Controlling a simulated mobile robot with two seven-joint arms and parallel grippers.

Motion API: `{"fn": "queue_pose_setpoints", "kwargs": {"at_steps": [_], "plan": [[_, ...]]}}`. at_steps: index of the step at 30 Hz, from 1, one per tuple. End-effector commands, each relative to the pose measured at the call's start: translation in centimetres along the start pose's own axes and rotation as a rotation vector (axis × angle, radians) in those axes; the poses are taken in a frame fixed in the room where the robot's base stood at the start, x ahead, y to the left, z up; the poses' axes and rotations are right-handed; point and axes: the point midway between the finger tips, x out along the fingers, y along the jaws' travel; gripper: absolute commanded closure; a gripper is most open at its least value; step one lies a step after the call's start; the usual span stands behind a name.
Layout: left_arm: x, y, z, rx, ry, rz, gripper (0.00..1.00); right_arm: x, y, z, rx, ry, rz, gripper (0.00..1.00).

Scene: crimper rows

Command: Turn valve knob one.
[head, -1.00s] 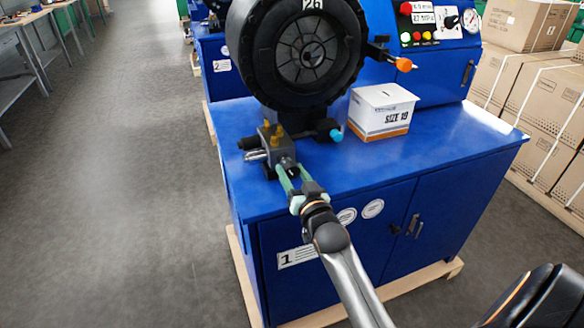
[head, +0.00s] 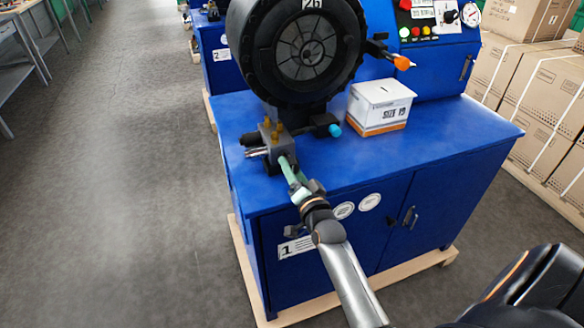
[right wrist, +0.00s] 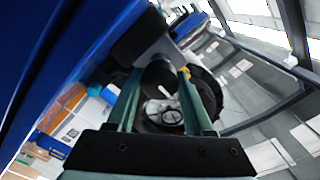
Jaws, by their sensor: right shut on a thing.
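The valve block (head: 269,141), grey with brass fittings, sits at the front left corner of the blue machine's top (head: 420,150). The cabinet front below bears a label "1" (head: 297,247). My right gripper (head: 286,163) has its green fingers up against the front of the block. In the right wrist view, the two fingers (right wrist: 160,88) stand on either side of a dark round knob (right wrist: 158,77) and are shut on it. In the head view the fingers mostly hide that knob. My left gripper is not in view.
A black crimper head (head: 305,50) stands behind the block. A lever with an orange tip (head: 402,63) and a cyan-tipped part (head: 335,130) stick out nearby. A white box (head: 380,105) stands to the right. Cartons (head: 550,95) are stacked far right; the left floor is clear.

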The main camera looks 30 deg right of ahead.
Motion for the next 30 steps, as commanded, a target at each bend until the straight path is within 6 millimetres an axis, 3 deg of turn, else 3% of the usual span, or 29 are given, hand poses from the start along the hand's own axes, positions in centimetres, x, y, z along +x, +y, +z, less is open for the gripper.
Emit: {"fn": "queue_pose_setpoints", "kwargs": {"at_steps": [12, 13, 21, 30], "plan": [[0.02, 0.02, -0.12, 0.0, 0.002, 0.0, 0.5, 0.01, -0.02, -0.03, 0.007, 0.001, -0.001, 1.0], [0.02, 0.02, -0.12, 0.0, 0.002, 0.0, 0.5, 0.01, -0.02, -0.03, 0.006, 0.001, -0.001, 0.46], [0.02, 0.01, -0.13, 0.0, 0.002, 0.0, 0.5, 0.01, -0.02, -0.03, 0.006, 0.001, 0.0, 0.18], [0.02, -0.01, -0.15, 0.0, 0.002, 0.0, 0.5, 0.01, -0.02, -0.01, 0.005, 0.0, 0.0, 0.18]]}}
